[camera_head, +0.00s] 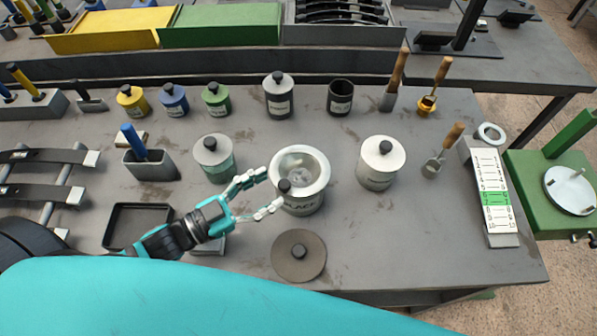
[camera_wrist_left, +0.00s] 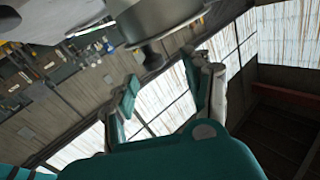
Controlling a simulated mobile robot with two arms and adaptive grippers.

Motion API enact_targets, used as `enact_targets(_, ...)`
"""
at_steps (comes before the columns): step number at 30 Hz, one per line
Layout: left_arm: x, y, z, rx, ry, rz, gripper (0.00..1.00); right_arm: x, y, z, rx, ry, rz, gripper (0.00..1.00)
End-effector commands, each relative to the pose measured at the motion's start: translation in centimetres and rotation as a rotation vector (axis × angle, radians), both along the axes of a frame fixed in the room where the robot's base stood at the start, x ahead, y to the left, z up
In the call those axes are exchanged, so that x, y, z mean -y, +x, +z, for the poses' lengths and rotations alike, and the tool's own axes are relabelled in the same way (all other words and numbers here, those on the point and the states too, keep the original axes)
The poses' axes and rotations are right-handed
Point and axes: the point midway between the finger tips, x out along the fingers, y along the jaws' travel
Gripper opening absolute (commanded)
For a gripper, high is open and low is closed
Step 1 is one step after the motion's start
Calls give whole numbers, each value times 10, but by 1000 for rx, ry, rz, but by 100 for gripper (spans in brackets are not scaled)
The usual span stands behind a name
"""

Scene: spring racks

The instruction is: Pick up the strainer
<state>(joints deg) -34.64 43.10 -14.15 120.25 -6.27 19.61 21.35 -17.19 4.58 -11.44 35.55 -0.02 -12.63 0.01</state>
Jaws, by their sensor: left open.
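The knob may belong to the strainer, but I cannot tell for certain. A small wooden-handled tool (camera_head: 433,166) stands to the right. My left gripper (camera_head: 270,190) is open at the pot's left side, its fingertips on either side of the knob; I cannot tell whether they touch it. In the left wrist view the open fingers (camera_wrist_left: 163,74) are below a grey metal vessel (camera_wrist_left: 155,20). My right gripper is not in view.
A grey lidded can (camera_head: 215,170) stands left of the pot, another (camera_head: 378,175) right of it. A dark round lid (camera_head: 298,265) lies in front. A black tray (camera_head: 106,237) is at the left. The table's front right is clear.

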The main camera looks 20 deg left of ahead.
Motion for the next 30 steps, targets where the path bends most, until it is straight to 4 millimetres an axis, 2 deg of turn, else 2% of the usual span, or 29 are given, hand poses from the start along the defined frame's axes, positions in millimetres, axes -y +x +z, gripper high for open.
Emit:
enact_targets(4,19,15,2,4,-3,1,51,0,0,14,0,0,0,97)
enact_targets(9,32,28,-1,2,-3,1,51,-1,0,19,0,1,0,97)
enact_targets(18,34,30,-3,1,-1,0,50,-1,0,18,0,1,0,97)
enact_targets(30,34,30,-3,1,-1,0,0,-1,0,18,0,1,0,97)
